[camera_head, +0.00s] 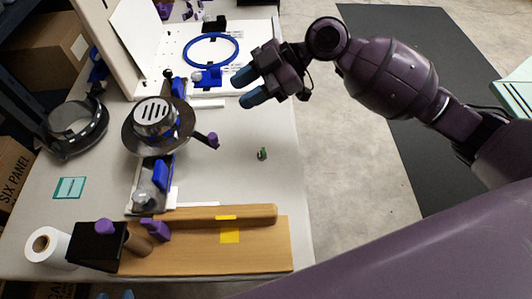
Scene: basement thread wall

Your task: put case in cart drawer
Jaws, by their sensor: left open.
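No thing is clearly recognisable as the case; a flat teal rectangular item (70,187) with a pale face lies on the left of the table. No cart drawer can be made out. My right gripper (247,87), with blue fingertips, is above the table's right part, near a blue ring. Its fingers are apart with nothing visible between them. Only the blue fingertips of my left gripper (115,295) show at the bottom edge, in front of the table; they are apart.
The white table (230,180) holds a round metal device (157,122), a dark ring-shaped object (72,127), a wooden board (265,255), a white roll (47,246), a small green object (262,154) and the blue ring (210,50). Cardboard boxes (40,50) stand left. Floor right is partly clear.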

